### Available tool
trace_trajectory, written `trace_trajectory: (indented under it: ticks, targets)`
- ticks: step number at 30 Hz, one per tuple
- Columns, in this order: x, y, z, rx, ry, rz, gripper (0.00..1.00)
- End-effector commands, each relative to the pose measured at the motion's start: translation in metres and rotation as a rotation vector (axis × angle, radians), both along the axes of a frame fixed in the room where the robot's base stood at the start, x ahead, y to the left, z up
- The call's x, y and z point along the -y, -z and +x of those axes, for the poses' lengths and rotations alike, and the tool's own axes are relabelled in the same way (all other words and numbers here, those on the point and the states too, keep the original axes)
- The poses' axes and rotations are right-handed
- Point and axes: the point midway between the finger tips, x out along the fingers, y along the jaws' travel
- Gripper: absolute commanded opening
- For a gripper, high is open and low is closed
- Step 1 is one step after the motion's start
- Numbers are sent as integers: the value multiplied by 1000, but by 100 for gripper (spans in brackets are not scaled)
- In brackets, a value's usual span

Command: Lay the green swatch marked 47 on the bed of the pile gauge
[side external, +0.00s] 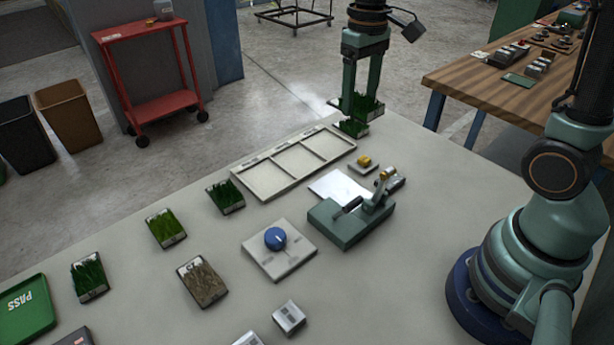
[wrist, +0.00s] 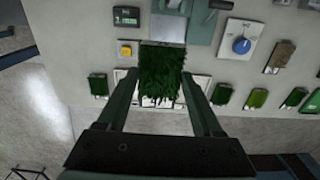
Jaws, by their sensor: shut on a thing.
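My gripper (side external: 362,101) is shut on a dark green grass swatch (wrist: 160,75), held above the table's far edge. No number can be read on it. In the wrist view the swatch fills the gap between my two fingers (wrist: 166,95). The pile gauge (side external: 345,228), a green block with a lever arm and a brass-coloured part, stands on the table, nearer the camera than my gripper in the side view. No swatch shows on it. The gauge also shows partly at the top of the wrist view (wrist: 203,22).
A three-compartment tray (side external: 310,174) lies left of the gauge. Another green swatch (side external: 352,129) lies below my gripper. A blue-knob box (side external: 279,251) and several swatches (side external: 166,229) lie left.

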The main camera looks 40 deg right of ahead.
Motion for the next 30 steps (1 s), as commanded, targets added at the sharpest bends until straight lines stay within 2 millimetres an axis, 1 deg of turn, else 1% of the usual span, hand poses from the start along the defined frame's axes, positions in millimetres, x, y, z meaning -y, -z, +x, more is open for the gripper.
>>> trace_trajectory:
  ticks: [1,3,5,7,11,21,25,27,30]
  targets:
    - [-9,0,-3,1,-8,0,16]
    - [-16,1,-6,0,-8,0,16]
    - [-19,4,-8,-1,-8,0,16]
    - [-21,14,-9,-5,-7,0,16]
    - [-20,44,-9,-8,-6,0,16]
    - [-20,126,-10,-8,-7,0,16]
    - [-20,150,-9,-4,-7,0,16]
    - [-20,157,-8,-3,-7,0,16]
    - [-20,162,-8,-2,-7,0,16]
